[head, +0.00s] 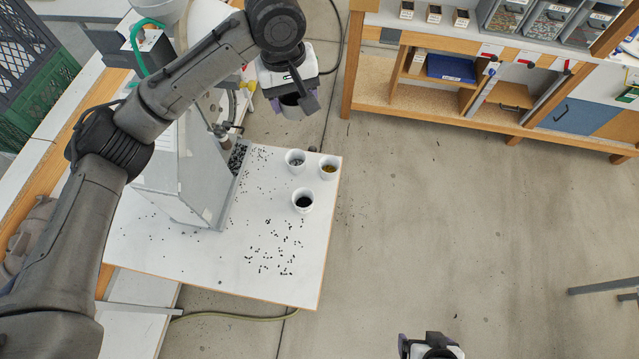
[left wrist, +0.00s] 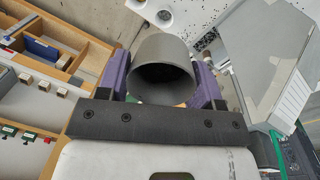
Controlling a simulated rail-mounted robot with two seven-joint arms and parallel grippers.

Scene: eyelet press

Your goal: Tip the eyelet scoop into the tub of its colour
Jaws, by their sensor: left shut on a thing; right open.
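My left gripper (head: 290,98) is shut on the grey, cup-shaped eyelet scoop (head: 297,112), beyond the far edge of the white table. In the left wrist view the scoop (left wrist: 163,62) sits between the purple fingers (left wrist: 163,85); what it holds cannot be made out. Three white tubs stand on the table: one with greyish contents (head: 295,161), one with brass-yellow contents (head: 328,168), and a nearer one with black contents (head: 303,201). The scoop is apart from the tubs. My right gripper (head: 431,346) is open and empty at the bottom edge, over the floor.
Black eyelets (head: 270,255) lie scattered over the white tabletop (head: 180,255). The grey press housing (head: 185,180) stands left of the tubs. A wooden shelf bench (head: 390,95) with bins stands at the back right. The floor (head: 450,220) between is clear.

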